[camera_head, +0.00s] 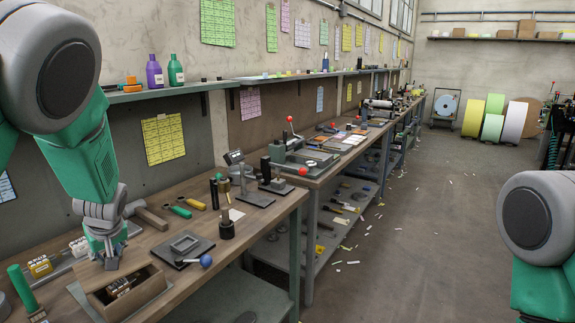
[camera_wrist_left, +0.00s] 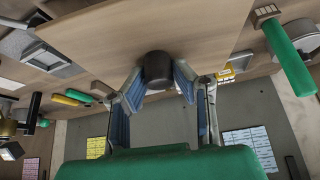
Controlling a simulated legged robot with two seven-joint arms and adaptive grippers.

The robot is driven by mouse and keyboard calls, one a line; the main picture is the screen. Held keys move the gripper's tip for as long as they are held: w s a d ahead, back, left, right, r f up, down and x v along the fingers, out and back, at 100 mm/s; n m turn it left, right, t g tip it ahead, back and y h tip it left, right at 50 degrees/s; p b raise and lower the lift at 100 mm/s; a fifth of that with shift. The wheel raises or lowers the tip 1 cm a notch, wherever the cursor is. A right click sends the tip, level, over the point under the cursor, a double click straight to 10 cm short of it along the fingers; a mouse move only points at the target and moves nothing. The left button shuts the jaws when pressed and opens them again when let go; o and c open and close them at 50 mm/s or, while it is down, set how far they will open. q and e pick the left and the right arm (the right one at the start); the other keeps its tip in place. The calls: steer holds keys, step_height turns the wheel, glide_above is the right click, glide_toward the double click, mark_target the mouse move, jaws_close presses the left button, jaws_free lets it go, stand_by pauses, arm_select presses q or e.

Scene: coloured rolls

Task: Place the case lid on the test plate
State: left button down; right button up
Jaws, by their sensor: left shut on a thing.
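My left gripper (camera_head: 110,262) points down over the bench beside an open wooden box (camera_head: 148,296) in the head view. In the left wrist view its blue-padded fingers (camera_wrist_left: 158,85) are closed on a dark round piece (camera_wrist_left: 158,66). This piece is hidden in the head view, and I cannot tell for sure that it is the case lid. My right gripper is out of view.
Several small dark parts (camera_head: 120,287) lie in the wooden box. A mallet (camera_head: 147,215), a green-handled tool (camera_head: 180,211) and a yellow-handled tool (camera_head: 194,204) lie behind the plate. A dark cylinder (camera_head: 227,228) stands to its right. A green upright handle (camera_head: 22,287) stands at left.

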arm_select(q)
steer(key=s+d+m+h, duration=0.1)
steer(key=s+d+m, duration=0.2)
steer(key=d, duration=0.4)
steer(key=s+d+f+m+t+h, duration=0.1)
steer(key=s+d+m, duration=0.3)
steer(key=d, duration=0.4)
steer(key=s+d+f+m+t+h, duration=0.1)
steer(key=s+d+m+h, duration=0.1)
steer(key=d, duration=0.6)
steer(key=shift+s+d+f+m+h, duration=0.25)
steer(key=shift+s+m+h, duration=0.15)
steer(key=shift+s+m, duration=0.35)
steer(key=shift+w+a, duration=0.1)
